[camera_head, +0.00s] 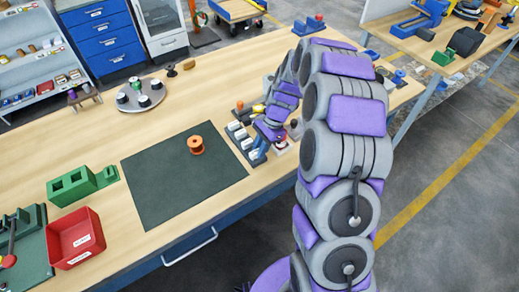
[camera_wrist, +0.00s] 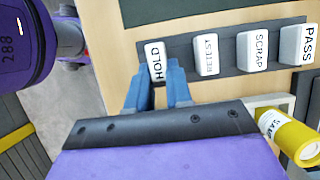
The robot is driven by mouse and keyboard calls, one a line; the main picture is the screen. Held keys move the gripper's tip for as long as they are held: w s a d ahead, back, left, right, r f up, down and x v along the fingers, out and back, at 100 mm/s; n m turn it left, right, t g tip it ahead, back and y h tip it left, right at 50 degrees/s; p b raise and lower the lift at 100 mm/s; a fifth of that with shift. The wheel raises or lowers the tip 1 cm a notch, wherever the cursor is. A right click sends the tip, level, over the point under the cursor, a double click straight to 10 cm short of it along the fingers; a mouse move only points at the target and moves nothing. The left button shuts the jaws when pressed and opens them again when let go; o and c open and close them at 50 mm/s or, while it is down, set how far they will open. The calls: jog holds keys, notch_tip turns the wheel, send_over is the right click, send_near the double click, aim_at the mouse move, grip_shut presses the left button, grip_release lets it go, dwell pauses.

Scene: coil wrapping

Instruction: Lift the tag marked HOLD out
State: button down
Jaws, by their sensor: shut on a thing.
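The white tag marked HOLD (camera_wrist: 155,62) stands at the left end of a dark tag rack (camera_wrist: 225,65) in the wrist view. My gripper (camera_wrist: 152,82) has its blue fingers shut on the HOLD tag. I cannot tell whether the tag's foot is still in the rack. The tags RETEST (camera_wrist: 206,54), SCRAP (camera_wrist: 252,50) and PASS (camera_wrist: 297,46) stand in a row to its right. In the head view my gripper (camera_head: 260,151) is at the near end of the rack, and my arm partly hides that area.
A yellow cylinder (camera_wrist: 288,138) with a label lies close to the right of my gripper in the wrist view. In the head view a dark green mat (camera_head: 170,185) with an orange spool (camera_head: 196,145) lies left of the rack. The bench's front edge is close.

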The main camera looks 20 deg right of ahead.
aim_at(255, 153)
notch_tip(255, 153, up, 3)
jog(key=shift+a+r+p, duration=0.1)
jog(key=shift+a+p, duration=0.05)
jog(key=shift+p, duration=0.5)
jog(key=shift+s+r, duration=0.2)
jog(key=shift+r, duration=0.1)
jog(key=s+d+r+p, duration=0.1)
jog(key=s+d+p, duration=0.2)
jog(key=s, duration=1.2)
jog(key=shift+d, duration=0.75)
